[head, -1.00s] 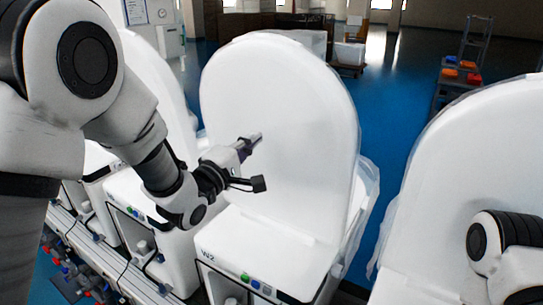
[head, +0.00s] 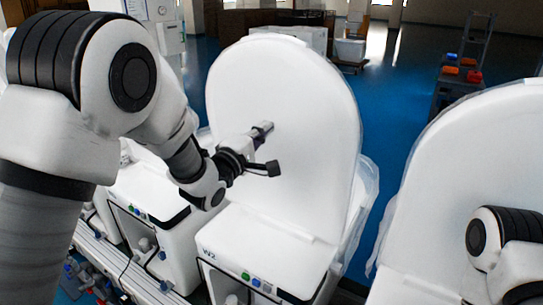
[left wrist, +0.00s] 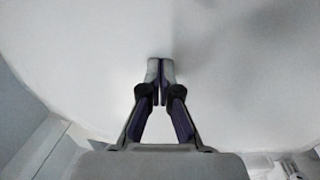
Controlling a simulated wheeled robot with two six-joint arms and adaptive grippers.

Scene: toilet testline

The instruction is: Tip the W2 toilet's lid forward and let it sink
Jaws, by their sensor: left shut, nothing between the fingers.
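The W2 toilet's lid (head: 310,130) stands upright in the middle of the head view, above the white W2 body (head: 245,245) with its label and coloured buttons. My left gripper (head: 266,127) is shut and empty, in front of the lid's face a little left of its middle. In the left wrist view its closed fingertips (left wrist: 160,64) point at the white lid surface (left wrist: 230,50), which fills most of the picture. I cannot tell whether the tips touch it. My right gripper is not in view; part of my right arm shows at the right edge.
Another white toilet with a raised lid (head: 470,165) stands at the right, and another toilet body (head: 150,200) is close at the left. Clear plastic wrap (head: 366,200) hangs by the W2 lid's right side. Blue floor lies behind, with a rack of coloured bins (head: 460,72).

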